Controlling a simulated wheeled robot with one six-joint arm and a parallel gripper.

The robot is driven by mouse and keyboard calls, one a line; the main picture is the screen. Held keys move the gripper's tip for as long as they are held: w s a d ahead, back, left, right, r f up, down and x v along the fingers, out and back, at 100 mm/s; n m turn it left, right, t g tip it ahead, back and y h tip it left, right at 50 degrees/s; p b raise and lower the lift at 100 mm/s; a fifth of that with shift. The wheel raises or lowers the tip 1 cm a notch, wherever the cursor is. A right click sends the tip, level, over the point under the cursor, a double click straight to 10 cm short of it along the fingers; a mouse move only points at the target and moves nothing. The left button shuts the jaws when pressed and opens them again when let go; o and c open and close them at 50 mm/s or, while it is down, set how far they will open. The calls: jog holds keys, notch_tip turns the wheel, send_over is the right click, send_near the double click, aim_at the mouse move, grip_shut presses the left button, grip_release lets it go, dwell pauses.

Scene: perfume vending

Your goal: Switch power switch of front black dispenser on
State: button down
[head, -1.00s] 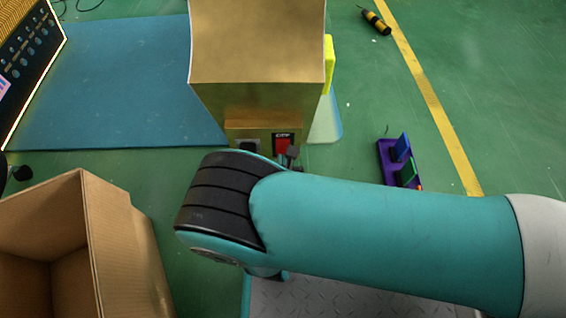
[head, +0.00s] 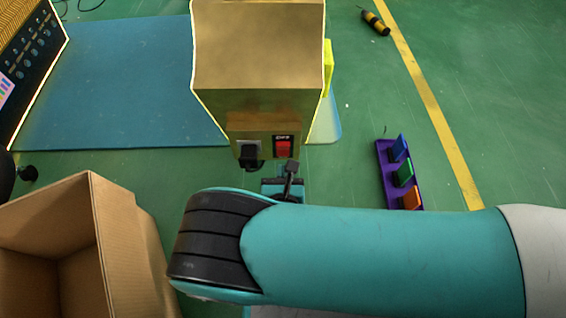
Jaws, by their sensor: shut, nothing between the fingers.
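A gold-coloured dispenser (head: 258,55) stands at the top centre of the head view; no black body shows on it. Its low rear panel carries a red power switch (head: 283,148) under a small dark label. A black plug (head: 250,158) sits in the socket left of the switch. The switch's on or off position is too small to tell. My gripper (head: 291,166) is shut and empty, just below and slightly right of the switch in the picture. A small gap seems to show between them. My teal arm hides what lies below the gripper.
An open cardboard box (head: 120,235) stands at the lower left. A second, dark-panelled machine (head: 32,55) is at the left edge, by a blue mat (head: 125,90). A purple rack (head: 386,180) with coloured plates lies to the right.

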jog(key=shift+p+v, duration=1.1)
jog(key=shift+v, duration=1.3)
jog(key=w+d+r+m+g+p, duration=0.1)
jog(key=d+r+m+g+p, duration=0.25)
jog(key=r+m, duration=0.65)
jog(key=w+d+r+m+g+h+p, duration=0.1)
jog(key=w+d+r+m+g+p, duration=0.25)
jog(key=r, duration=0.95)
jog(key=d+r+m+g+p, duration=0.35)
jog(key=r+m+g, duration=0.25)
jog(key=r+m, duration=0.5)
jog(key=s+d+r+m+y+p, duration=0.2)
jog(key=s+r, duration=0.1)
jog(key=r, duration=0.4)
jog(key=s+d+r+m+g+y+p, duration=0.1)
jog(key=s+d+r+p, duration=0.1)
jog(key=s+r, duration=0.35)
jog(key=s+d+r+m+y+p, duration=0.1)
jog(key=d+r+m+y+p, duration=0.1)
jog(key=r, duration=0.7)
notch_tip(320, 180, up, 37)
jog(key=p, duration=3.8)
jog(key=shift+s+a+r, duration=0.2)
jog(key=shift+a, duration=0.1)
